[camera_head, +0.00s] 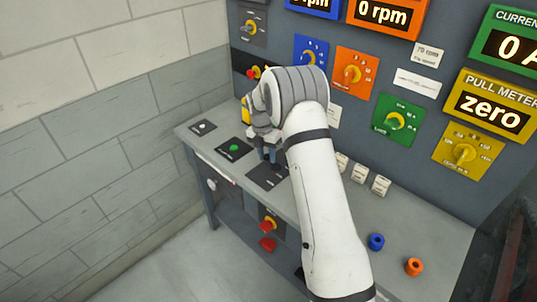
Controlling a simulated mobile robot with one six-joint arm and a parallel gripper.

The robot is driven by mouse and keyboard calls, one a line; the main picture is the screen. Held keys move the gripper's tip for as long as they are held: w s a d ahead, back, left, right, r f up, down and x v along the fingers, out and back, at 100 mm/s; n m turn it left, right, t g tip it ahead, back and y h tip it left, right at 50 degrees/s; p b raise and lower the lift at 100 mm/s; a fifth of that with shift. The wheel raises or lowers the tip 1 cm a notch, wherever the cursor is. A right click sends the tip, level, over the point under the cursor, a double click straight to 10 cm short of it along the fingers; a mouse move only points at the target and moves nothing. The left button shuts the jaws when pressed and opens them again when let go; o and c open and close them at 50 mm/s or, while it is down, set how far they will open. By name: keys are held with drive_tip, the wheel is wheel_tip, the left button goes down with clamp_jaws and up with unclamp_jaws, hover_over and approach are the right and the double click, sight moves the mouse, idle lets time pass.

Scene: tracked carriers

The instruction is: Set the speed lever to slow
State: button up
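My gripper (268,157) points down over a dark plate (262,182) on the grey bench top. The fingertips are small and partly covered by my wrist, so I cannot tell whether they are open or hold anything. The speed lever cannot be made out; my gripper and arm cover part of this plate. The plate's lettering is too small to read.
Left of this plate on the bench (385,215) are a plate with a green button (234,148) and another dark plate (202,127). White labelled blocks (381,185) stand right of my arm. A blue ring (376,241) and an orange ring (413,266) lie front right. A panel with knobs rises behind.

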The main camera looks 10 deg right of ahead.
clamp_jaws()
drive_tip(key=shift+d+r, duration=0.1)
drive_tip(key=shift+w+d+r, duration=0.3)
drive_tip(key=shift+w+d, duration=0.15)
drive_tip(key=shift+d, duration=0.05)
drive_tip(key=shift+w+d+r+b, duration=0.2)
drive_tip(key=shift+w+d, duration=0.15)
drive_tip(key=shift+d, duration=0.15)
drive_tip(key=shift+w+d+r+b, duration=0.1)
drive_tip(key=shift+w+d+b, duration=0.1)
drive_tip(key=shift+w+d, duration=0.2)
drive_tip(key=shift+o, duration=1.1)
unclamp_jaws()
drive_tip(key=shift+d+f, duration=0.1)
drive_tip(key=shift+d, duration=0.05)
drive_tip(key=shift+o, duration=0.8)
drive_tip(key=shift+s, duration=0.15)
